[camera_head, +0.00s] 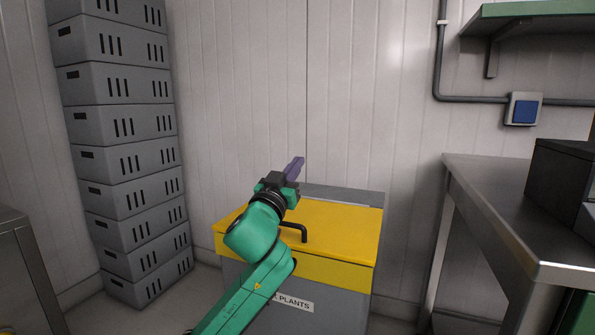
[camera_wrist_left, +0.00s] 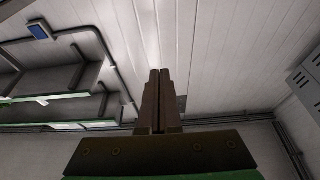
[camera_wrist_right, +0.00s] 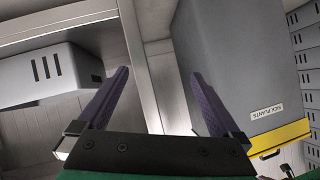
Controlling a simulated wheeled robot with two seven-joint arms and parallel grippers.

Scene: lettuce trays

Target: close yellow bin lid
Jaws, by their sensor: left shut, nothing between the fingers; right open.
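The yellow lid (camera_head: 340,225) lies flat across the grey bin (camera_head: 345,305) in the head view, with its front lip over the bin's top edge. It looks down; any small gap under it cannot be seen. A black handle (camera_head: 304,233) sits on it, partly behind my left arm. My left gripper (camera_head: 295,166) is shut and empty above the lid's back part, pointing toward the wall. Its closed fingers also show in the left wrist view (camera_wrist_left: 159,98). My right gripper (camera_wrist_right: 160,75) is open and empty. The bin (camera_wrist_right: 225,60) and yellow lid (camera_wrist_right: 285,135) appear beyond it.
A stack of grey crates (camera_head: 125,160) stands left of the bin. A steel table (camera_head: 500,205) with a dark box (camera_head: 560,170) is at the right. The wall (camera_head: 370,90) is close behind the bin. A green shelf (camera_head: 530,20) hangs at upper right.

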